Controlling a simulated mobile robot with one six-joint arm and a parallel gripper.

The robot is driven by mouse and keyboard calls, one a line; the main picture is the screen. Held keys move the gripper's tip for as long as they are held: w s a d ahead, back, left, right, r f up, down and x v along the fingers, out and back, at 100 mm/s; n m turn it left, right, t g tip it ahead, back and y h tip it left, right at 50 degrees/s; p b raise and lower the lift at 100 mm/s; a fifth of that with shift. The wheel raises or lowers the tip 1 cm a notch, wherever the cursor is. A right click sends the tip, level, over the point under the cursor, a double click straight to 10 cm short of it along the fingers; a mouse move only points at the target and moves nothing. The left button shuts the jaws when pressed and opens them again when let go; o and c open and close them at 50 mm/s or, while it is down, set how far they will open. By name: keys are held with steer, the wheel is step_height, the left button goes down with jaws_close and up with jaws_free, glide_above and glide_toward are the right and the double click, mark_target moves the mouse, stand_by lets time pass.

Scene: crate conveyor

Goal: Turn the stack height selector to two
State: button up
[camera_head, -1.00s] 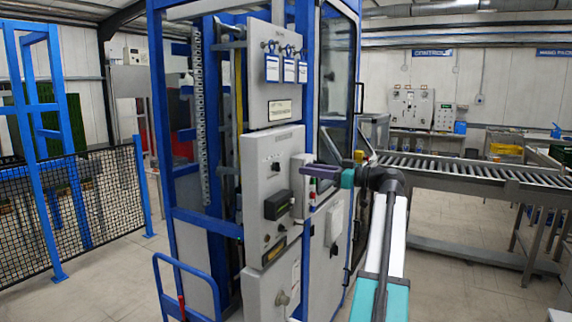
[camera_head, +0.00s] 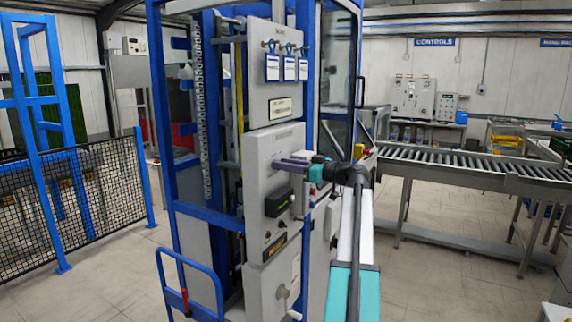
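The grey control panel (camera_head: 256,150) on the blue-framed machine stands in the middle of the view. It carries a black boxed unit (camera_head: 278,203), small round controls below it and a dark label plate (camera_head: 275,247). I cannot tell which control is the stack height selector, and its setting is too small to read. My gripper (camera_head: 290,165), with purple fingers, reaches in from the right across the panel, above the black unit. It hides part of the panel face. I cannot tell whether it touches anything or how far apart its fingers are.
Blue tags (camera_head: 288,68) hang on the upper panel. A lower grey cabinet with a round knob (camera_head: 282,292) is beneath. A blue handrail (camera_head: 188,285) stands at the front left. A roller conveyor (camera_head: 470,172) runs to the right. The floor at front left is open.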

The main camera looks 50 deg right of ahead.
jaws_close()
steer(key=n+b, duration=0.1)
steer(key=b, duration=0.4)
steer(key=shift+f, duration=0.2)
steer(key=n+b, duration=0.3)
steer(key=b, duration=0.5)
steer(key=shift+a, duration=0.1)
steer(key=n+b, duration=0.3)
steer(key=b, duration=0.6)
steer(key=shift+a+f+n, duration=0.1)
steer(key=shift+n, duration=0.2)
steer(key=shift+s+a+r+n+b, duration=0.15)
steer(key=shift+n+b, duration=0.55)
steer(key=shift+b, duration=0.7)
jaws_free()
